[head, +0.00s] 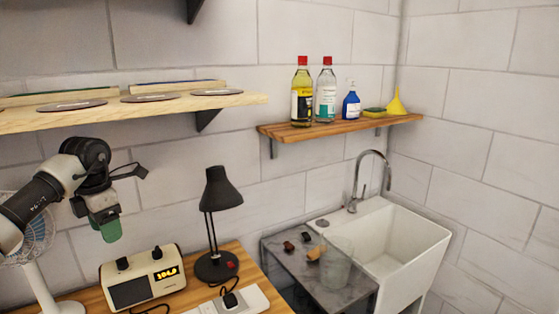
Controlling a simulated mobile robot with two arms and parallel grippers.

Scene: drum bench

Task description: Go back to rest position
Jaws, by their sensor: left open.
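My left arm comes in from the left edge, and my left gripper (108,190) hangs in the air below the wooden wall shelf. Its dark fingers are spread apart and I see nothing held between them. A grey and green block shows at its lower end, above the beige radio clock. My right gripper is not in the head view.
The upper shelf (230,99) with flat discs is just above my left arm. A white fan (38,240), the radio clock (143,280) and a black lamp (222,190) stand below. Bottles share a right shelf (345,126) above a white sink (425,245).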

